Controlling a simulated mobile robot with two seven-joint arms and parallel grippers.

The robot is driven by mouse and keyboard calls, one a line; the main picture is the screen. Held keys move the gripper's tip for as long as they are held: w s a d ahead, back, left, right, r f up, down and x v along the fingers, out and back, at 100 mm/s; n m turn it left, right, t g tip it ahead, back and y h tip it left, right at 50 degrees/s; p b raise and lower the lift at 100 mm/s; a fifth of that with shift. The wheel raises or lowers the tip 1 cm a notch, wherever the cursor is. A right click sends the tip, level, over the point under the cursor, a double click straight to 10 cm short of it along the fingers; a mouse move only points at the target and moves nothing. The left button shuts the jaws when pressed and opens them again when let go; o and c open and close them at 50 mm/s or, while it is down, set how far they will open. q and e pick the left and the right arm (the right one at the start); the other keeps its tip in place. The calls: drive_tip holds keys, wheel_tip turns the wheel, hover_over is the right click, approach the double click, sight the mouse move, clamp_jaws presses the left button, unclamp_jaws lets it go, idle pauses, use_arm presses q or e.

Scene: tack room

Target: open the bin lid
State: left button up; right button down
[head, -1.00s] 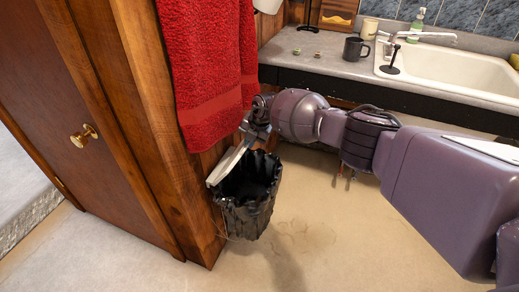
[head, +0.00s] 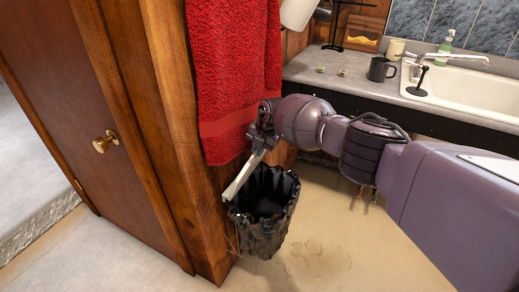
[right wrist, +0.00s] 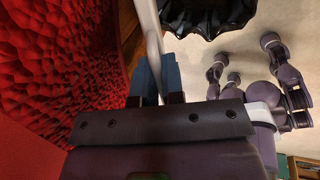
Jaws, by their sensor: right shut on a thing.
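The bin (head: 262,222) stands below the towel against the wooden cabinet side, lined with a black bag, its mouth uncovered. Its pale lid (head: 242,178) is raised and steeply tilted at the bin's left side, seen nearly edge-on. My right gripper (head: 262,140) is shut on the lid near its upper end. In the right wrist view, the blue fingertips (right wrist: 155,76) close around the lid's thin pale edge (right wrist: 153,40), and the black bin liner (right wrist: 205,14) shows at the top. My left gripper is not in view.
A red towel (head: 233,75) hangs close beside my right gripper. A wooden door with a brass knob (head: 105,141) is at left. A counter with a black mug (head: 381,69) and sink (head: 465,90) is at the back right. Floor right of the bin is clear.

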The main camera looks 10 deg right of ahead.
drive_tip(key=c, duration=1.3)
unclamp_jaws()
drive_tip(key=shift+o, duration=0.2)
drive_tip(key=shift+r, duration=0.35)
drive_tip(key=p+v, duration=0.5)
drive_tip(key=v, duration=0.5)
